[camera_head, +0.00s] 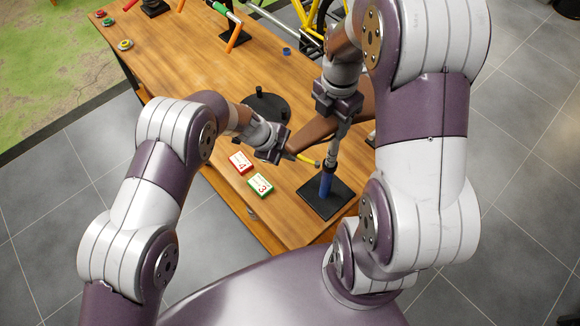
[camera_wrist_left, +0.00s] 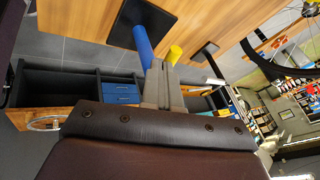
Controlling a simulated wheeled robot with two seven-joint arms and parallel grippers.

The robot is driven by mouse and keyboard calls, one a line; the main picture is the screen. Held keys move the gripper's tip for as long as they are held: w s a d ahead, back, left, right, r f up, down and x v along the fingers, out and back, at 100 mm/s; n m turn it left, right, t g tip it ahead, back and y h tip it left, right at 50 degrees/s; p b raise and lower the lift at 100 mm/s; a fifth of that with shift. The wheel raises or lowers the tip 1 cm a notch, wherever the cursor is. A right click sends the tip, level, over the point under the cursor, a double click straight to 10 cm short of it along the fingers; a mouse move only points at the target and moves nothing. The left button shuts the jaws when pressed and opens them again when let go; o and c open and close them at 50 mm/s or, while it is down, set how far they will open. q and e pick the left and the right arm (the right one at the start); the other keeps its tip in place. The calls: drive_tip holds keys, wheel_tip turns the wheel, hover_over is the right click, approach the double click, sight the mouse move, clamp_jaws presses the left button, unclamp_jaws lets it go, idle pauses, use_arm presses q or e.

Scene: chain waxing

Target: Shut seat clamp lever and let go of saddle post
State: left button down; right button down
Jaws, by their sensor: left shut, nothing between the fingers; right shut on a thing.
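The brown saddle (camera_head: 318,131) is on a grey saddle post (camera_head: 334,145) above the blue seat tube (camera_head: 326,184), which stands upright on a black base plate (camera_head: 336,198). My right gripper (camera_head: 340,115) is shut on the saddle post, just under the saddle. The yellow clamp lever (camera_head: 306,160) sticks out leftward near the tube top. My left gripper (camera_head: 284,152) is shut and empty beside the lever's outer end. In the left wrist view its fingers (camera_wrist_left: 163,85) point toward the blue tube (camera_wrist_left: 143,40) and yellow lever tip (camera_wrist_left: 174,54). The saddle's riveted edge (camera_wrist_left: 150,121) fills the foreground; contact with the lever is unclear.
A red block marked 4 (camera_head: 241,162) and a green block marked 3 (camera_head: 260,186) lie left of the base plate. A round black object (camera_head: 268,107) stands behind my left gripper. The wooden table (camera_head: 190,70) has free room at back left.

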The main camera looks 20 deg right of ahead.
use_arm(q)
drive_tip(key=shift+w+d, duration=0.2)
drive_tip(key=shift+w, duration=0.15)
idle(0.5)
drive_tip(key=s+a+r, duration=0.2)
drive_tip(key=a+r, duration=0.6)
drive_tip(key=r, duration=0.2)
drive_tip(key=shift+a, duration=0.15)
use_arm(e)
drive_tip(key=shift+c, duration=2.2)
unclamp_jaws()
use_arm(q)
drive_tip(key=shift+s, duration=0.1)
